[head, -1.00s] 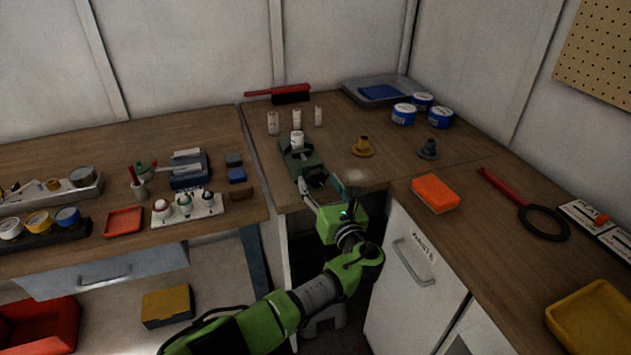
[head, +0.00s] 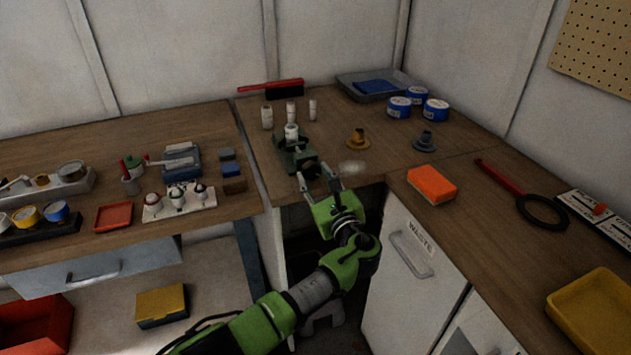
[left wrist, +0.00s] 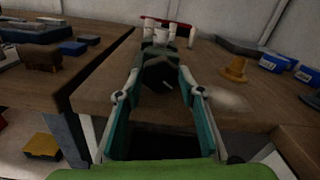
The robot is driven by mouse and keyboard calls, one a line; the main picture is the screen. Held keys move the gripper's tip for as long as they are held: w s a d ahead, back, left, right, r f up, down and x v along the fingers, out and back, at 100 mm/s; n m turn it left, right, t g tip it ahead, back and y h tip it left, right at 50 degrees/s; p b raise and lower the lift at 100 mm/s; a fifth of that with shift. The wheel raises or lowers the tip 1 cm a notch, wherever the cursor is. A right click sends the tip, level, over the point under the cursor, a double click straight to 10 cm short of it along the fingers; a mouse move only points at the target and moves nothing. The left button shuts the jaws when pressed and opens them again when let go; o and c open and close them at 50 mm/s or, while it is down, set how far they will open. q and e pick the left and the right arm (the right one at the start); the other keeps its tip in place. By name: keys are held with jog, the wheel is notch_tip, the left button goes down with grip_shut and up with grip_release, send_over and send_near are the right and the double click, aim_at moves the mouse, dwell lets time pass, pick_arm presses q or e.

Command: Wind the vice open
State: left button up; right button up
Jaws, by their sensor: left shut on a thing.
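The green vice (head: 291,150) stands near the front edge of the corner bench, with a white lidded cylinder (head: 291,132) upright at its jaws. Its dark round front knob (left wrist: 160,76) faces me in the left wrist view. My left gripper (head: 314,172) reaches it from the front. Its two fingers are on either side of the knob and shut on it. The gap between the vice jaws is too small to judge. My right gripper is not in view.
Several white cylinders (head: 290,112) stand behind the vice. A brass flanged part (head: 357,138) and a grey one (head: 425,140) stand to its right. An orange sponge (head: 431,184) lies on the right bench. The white waste cabinet (head: 408,270) is below, right of my arm.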

pick_arm(q)
jog(key=o, duration=1.1)
jog(key=v, duration=0.7)
jog(key=shift+s, duration=0.15)
